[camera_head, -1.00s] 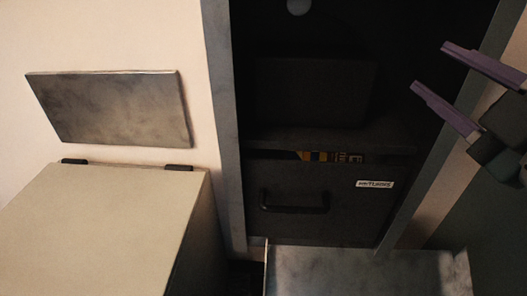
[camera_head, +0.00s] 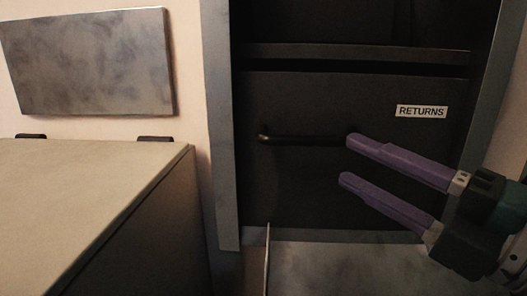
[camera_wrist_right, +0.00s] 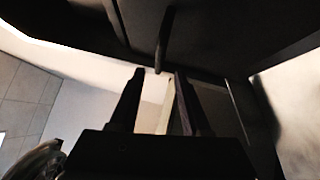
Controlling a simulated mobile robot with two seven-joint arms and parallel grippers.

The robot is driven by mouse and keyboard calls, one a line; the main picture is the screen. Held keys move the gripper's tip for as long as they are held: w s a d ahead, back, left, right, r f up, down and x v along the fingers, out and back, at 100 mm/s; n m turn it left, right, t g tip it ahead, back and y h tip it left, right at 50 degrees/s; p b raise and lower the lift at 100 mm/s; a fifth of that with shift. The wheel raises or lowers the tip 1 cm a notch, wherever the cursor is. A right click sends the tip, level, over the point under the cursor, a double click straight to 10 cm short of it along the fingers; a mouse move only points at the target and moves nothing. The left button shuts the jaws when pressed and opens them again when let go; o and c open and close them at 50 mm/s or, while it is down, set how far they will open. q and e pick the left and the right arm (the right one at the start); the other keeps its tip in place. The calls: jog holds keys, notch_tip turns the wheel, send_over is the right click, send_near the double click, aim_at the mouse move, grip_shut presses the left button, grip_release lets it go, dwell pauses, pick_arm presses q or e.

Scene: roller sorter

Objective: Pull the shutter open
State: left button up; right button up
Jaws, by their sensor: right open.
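The dark shutter (camera_head: 300,190) fills the lower part of a metal-framed opening and carries a white RETURNS label (camera_head: 421,112). Its black bar handle (camera_head: 290,139) runs level across the panel; the right end is hidden behind my upper finger. My right gripper (camera_head: 346,161) is open, its two purple fingers pointing left at the handle's right part. I cannot tell whether a finger touches the handle. In the right wrist view, the two dark fingers (camera_wrist_right: 158,73) are apart with a dark bar, likely the handle (camera_wrist_right: 164,40), just beyond their tips. My left gripper is not in view.
A beige-topped cabinet (camera_head: 80,190) stands at the left, below a grey metal plate (camera_head: 90,62) on the wall. A grey metal surface (camera_head: 340,272) lies below the shutter. The metal frame post (camera_head: 222,130) borders the opening's left side.

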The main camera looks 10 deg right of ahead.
aim_at(317, 144)
jog(key=x, duration=0.7)
jog(key=shift+w+a+r, duration=0.15)
jog(key=shift+w, duration=0.2)
grip_shut()
dwell(1.0)
